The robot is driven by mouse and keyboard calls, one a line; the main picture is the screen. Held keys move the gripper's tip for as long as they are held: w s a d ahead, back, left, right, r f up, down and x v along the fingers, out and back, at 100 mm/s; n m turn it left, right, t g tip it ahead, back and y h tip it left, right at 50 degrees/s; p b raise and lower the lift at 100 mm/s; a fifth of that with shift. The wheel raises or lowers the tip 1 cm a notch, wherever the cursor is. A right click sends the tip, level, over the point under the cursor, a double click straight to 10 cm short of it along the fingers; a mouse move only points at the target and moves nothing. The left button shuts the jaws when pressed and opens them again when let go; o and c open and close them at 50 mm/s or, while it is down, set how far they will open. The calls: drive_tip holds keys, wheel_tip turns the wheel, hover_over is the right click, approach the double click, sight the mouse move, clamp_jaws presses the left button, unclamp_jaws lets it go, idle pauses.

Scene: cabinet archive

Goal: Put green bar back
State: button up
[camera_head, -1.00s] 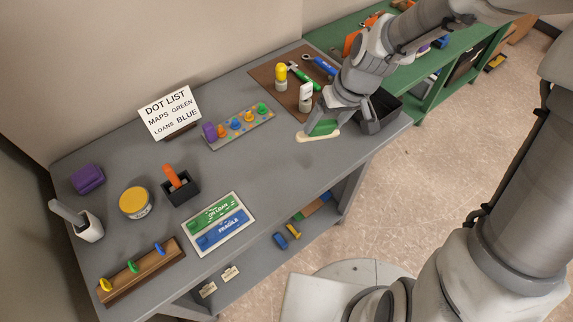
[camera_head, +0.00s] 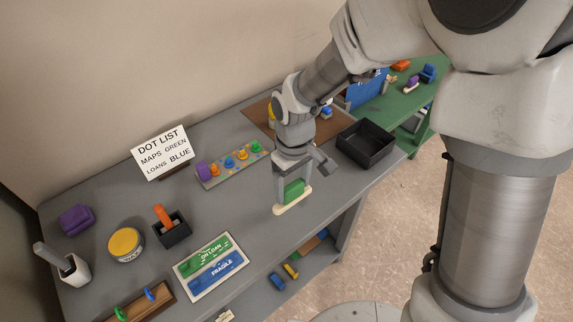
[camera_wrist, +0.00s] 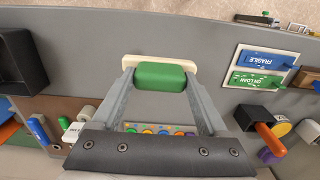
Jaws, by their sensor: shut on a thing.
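My gripper (camera_head: 294,182) is shut on a green bar (camera_head: 294,190) with a cream base strip below it. The bar is upright, low over the grey table near its front edge; I cannot tell whether it touches the table. In the wrist view the green bar (camera_wrist: 160,75) sits between both fingers, with the cream strip beyond it. A white-framed tray (camera_head: 181,268) at the front holds a green ON LOAN piece (camera_head: 207,253) and a blue FRAGILE piece (camera_head: 218,271).
A black open bin (camera_head: 366,144) stands to the right. A pegged board (camera_head: 233,168) with colored knobs lies behind left of my gripper. A dot list sign (camera_head: 163,152), black box (camera_head: 173,233) and yellow-lidded tin (camera_head: 126,243) stand left. Table is clear between gripper and tray.

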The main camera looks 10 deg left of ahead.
drive_tip(key=w+a+f, duration=0.2)
drive_tip(key=w+a, duration=0.1)
drive_tip(key=shift+f, duration=0.25)
wheel_tip(320, 180, down, 4)
drive_tip(key=shift+a+f, duration=0.1)
drive_tip(key=o, duration=1.1)
drive_tip(key=shift+r, duration=0.2)
